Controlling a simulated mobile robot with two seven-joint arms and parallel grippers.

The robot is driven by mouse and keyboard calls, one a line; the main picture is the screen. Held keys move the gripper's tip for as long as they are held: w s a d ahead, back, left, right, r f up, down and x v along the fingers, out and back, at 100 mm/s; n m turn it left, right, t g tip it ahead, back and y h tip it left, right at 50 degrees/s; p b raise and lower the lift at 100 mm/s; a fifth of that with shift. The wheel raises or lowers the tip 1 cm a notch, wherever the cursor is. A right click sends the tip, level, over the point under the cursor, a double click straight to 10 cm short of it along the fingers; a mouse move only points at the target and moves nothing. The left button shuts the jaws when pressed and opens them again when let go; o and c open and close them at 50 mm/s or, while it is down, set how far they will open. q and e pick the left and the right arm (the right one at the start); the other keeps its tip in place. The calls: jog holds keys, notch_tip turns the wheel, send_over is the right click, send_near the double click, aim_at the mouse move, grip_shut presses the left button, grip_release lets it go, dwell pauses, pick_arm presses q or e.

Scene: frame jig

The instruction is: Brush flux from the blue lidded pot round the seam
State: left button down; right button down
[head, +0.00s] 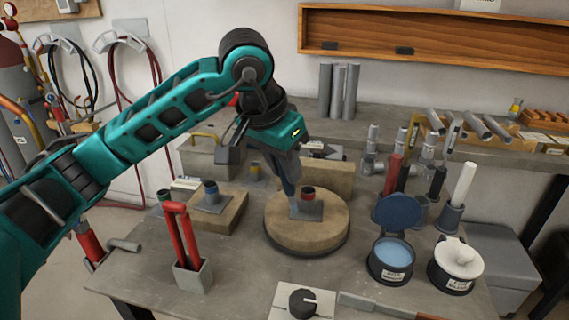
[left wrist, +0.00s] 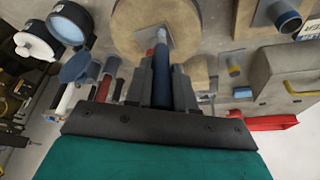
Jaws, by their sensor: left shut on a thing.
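My left gripper (head: 280,160) is shut on a blue-handled brush (head: 289,189), pointing down. The handle also shows between the fingers in the left wrist view (left wrist: 161,84). Its lower end is at the left side of a short tube with a red band (head: 308,192) on a square grey plate (head: 306,211). I cannot tell whether the bristles touch the seam. The plate lies on a round tan turntable (head: 285,235). The blue pot (head: 390,262) stands to the right, its blue lid (head: 397,213) tipped open and light blue flux inside. My right gripper is not in view.
A white-lidded pot (head: 457,265) stands right of the blue pot. A holder with red-handled tools (head: 190,275) is at the front left. A tan block with another tube (head: 211,208) is left of the turntable. Several upright grey tubes and coloured rods crowd the back right.

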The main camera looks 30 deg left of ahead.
pick_arm(q)
jog(key=shift+f+b, duration=0.35)
jog(key=shift+f, duration=0.1)
jog(key=shift+w+a, duration=0.25)
jog(key=shift+w, duration=0.5)
jog(key=shift+w+a, duration=0.3)
jog(key=shift+w, duration=0.5)
jog(key=shift+w+a, duration=0.25)
jog(key=shift+w, duration=0.5)
jog(key=shift+s, duration=0.1)
jog(key=shift+s+d+r+b, duration=0.15)
jog(key=shift+s+d, duration=0.25)
jog(key=shift+s, duration=0.8)
jog(key=shift+s+d+f+b, duration=0.15)
jog(key=shift+s+d, duration=0.2)
jog(key=shift+s, duration=0.85)
jog(key=shift+w+r, duration=0.1)
